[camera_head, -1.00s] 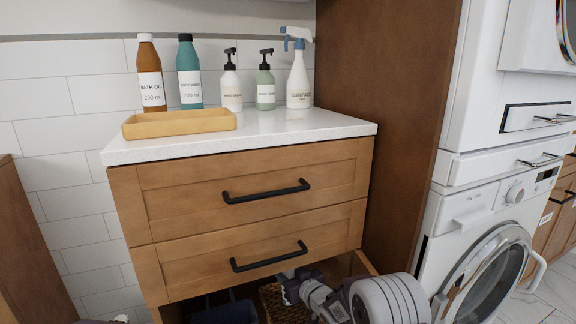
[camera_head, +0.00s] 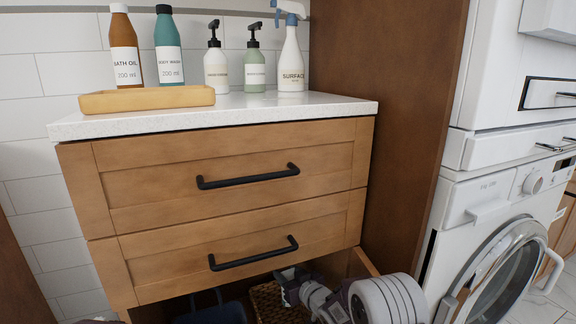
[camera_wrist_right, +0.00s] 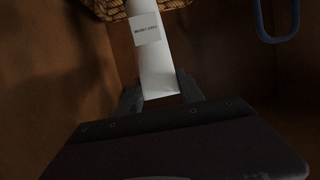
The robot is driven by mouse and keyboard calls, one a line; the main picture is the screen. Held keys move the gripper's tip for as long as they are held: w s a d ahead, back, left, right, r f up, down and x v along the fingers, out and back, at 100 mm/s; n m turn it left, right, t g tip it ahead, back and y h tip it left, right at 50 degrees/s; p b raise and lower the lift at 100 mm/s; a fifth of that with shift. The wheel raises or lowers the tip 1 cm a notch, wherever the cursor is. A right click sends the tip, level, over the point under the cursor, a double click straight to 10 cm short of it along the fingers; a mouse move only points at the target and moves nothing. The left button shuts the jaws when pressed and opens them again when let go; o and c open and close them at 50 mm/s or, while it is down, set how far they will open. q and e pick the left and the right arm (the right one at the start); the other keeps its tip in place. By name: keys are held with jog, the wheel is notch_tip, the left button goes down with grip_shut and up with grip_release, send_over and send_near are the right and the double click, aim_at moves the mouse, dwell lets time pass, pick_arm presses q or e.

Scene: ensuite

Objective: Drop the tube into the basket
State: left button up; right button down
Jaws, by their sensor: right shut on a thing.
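My right gripper (camera_head: 286,282) reaches into the open lower drawer of the wooden cabinet. In the right wrist view its fingers (camera_wrist_right: 159,92) are shut on a white tube (camera_wrist_right: 156,62) with a small printed label. The tube's far part overlaps the woven basket (camera_wrist_right: 105,8) at the top of that view. I cannot tell whether they touch. The basket (camera_head: 264,303) also shows in the head view, just left of my right gripper and partly hidden by the cabinet front. The tube cannot be made out in the head view. My left gripper is not visible.
A dark blue object (camera_head: 210,313) lies in the drawer left of the basket; a blue loop (camera_wrist_right: 262,38) shows in the wrist view. Two closed drawers with black handles (camera_head: 250,176) are above. Bottles and a tray (camera_head: 150,99) stand on the countertop. A washer (camera_head: 500,240) is right.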

jog(key=c, duration=0.7)
grip_release()
jog(key=shift+o, duration=0.2)
jog(key=p+v, duration=0.4)
jog(key=shift+s+d+r, duration=0.1)
jog(key=shift+r, duration=0.35)
jog(key=shift+f+b+v, duration=0.2)
jog(key=shift+b+v, duration=0.6)
jog(key=shift+v, duration=0.35)
jog(key=shift+f+b+v, duration=0.15)
jog(key=shift+b+v, duration=0.65)
jog(key=shift+v, duration=0.35)
jog(key=shift+s, duration=0.15)
